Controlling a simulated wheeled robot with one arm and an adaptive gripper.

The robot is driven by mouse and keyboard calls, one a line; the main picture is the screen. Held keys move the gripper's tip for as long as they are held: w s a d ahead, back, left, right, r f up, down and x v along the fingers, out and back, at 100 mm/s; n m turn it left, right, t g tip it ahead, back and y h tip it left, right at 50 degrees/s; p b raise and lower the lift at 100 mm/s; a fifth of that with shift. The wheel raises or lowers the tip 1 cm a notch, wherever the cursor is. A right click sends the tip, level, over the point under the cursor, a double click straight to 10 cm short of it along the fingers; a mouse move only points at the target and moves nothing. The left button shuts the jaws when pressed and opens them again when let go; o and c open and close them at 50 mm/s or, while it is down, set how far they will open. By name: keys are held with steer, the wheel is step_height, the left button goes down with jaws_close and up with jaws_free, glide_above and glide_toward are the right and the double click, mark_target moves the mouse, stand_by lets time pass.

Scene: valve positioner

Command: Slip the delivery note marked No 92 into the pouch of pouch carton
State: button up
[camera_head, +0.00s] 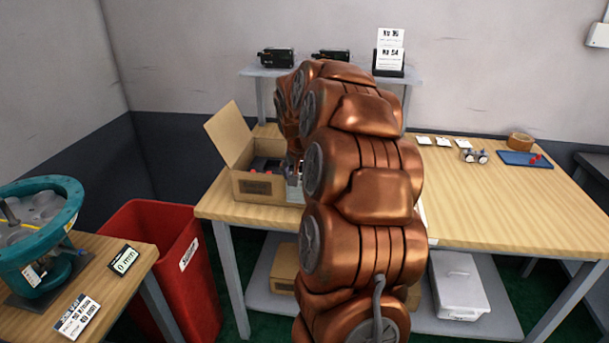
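An open cardboard carton (262,188) stands at the left of the long workbench with its lid raised. Dark and red items lie inside it. No pouch can be made out on it, so I cannot tell if it is the pouch carton. My gripper (294,180) is mostly hidden behind my arm at the carton's right side. Its fingers and anything in them do not show.
The workbench (480,205) is clear at its front right. Behind lie several white cards (442,142), a tape roll (520,139), small metal parts (474,156) and a blue board (524,158). A red bin (180,265) stands left, near a teal valve (40,235). A shelf (270,71) rises behind.

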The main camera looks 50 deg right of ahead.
steer(key=o, duration=0.4)
steer(key=shift+o, duration=0.2)
steer(key=v, duration=1.2)
steer(key=s+a+n+y+p, duration=0.1)
steer(key=s+a+n+p, duration=0.1)
steer(key=a, duration=0.6)
steer(key=s+a+f+n+g+y+p, duration=0.1)
steer(key=s+a+n+p, duration=0.3)
steer(key=a, duration=0.8)
steer(key=s+a+f+n+g+y+p, duration=0.1)
steer(key=s+a+f+n, duration=0.1)
steer(key=s+a, duration=0.4)
steer(key=s+a+f+n+g+p, duration=0.1)
steer(key=s+a, duration=0.6)
steer(key=s, duration=0.8)
step_height(320, 180, down, 2)
steer(key=shift+s+a+f+n+g+y, duration=0.15)
steer(key=shift+s+a+n+g+y, duration=0.2)
steer(key=shift+n+g, duration=0.5)
